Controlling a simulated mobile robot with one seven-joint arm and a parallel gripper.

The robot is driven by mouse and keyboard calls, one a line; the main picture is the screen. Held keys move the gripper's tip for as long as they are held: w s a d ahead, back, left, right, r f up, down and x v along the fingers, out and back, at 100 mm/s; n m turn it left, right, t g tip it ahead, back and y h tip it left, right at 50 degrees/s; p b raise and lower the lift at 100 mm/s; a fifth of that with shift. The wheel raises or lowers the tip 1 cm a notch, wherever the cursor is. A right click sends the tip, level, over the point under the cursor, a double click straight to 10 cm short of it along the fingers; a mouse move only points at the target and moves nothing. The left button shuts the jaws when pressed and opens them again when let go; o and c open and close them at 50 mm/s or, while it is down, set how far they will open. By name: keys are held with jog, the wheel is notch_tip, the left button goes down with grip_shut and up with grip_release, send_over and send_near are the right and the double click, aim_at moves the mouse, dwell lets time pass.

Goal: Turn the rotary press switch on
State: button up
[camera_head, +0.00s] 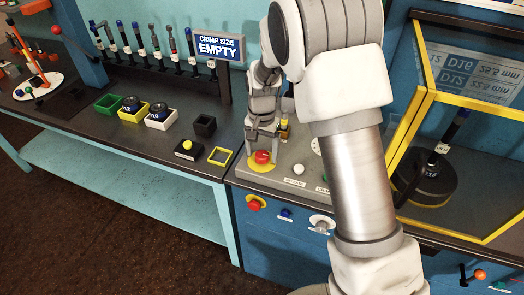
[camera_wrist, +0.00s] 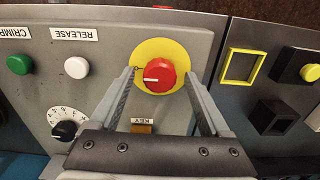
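The rotary press switch is a red knob (camera_wrist: 160,75) with a white pointer line, set on a yellow disc (camera_wrist: 148,52) on the grey control panel (camera_wrist: 95,18). The pointer line points left in the wrist view. The red knob also shows in the head view (camera_head: 262,157), just below my gripper (camera_head: 262,140). In the wrist view my gripper (camera_wrist: 159,76) is open, with one finger on each side of the knob. Gaps seem to show between the fingers and the knob; whether either touches it I cannot tell.
The panel also holds a white RELEASE button (camera_wrist: 77,67), a green CRIMP button (camera_wrist: 19,64), a numbered black dial (camera_wrist: 65,130) and a yellow KEY switch (camera_wrist: 141,128). A yellow-framed enclosure (camera_head: 420,110) stands right.

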aim_at(262, 154)
notch_tip(262, 154, up, 17)
jog(key=shift+r+p, duration=0.2)
jog(key=shift+p, duration=0.2)
dwell(0.5)
jog(key=s+d+r+n+t, duration=0.1)
jog(key=s+d+r+t, duration=0.1)
jog(key=s+d+r, duration=0.5)
jog(key=s+d+r+n+t, duration=0.2)
jog(key=s+d, duration=0.3)
jog(key=s, duration=0.5)
jog(key=s+d+f+n+t, duration=0.1)
jog(key=s+d+f, duration=0.1)
jog(key=s, duration=0.6)
jog(key=shift+d+f+t, duration=0.2)
jog(key=shift+f+t, duration=0.05)
jog(key=shift+t, duration=0.05)
dwell(0.4)
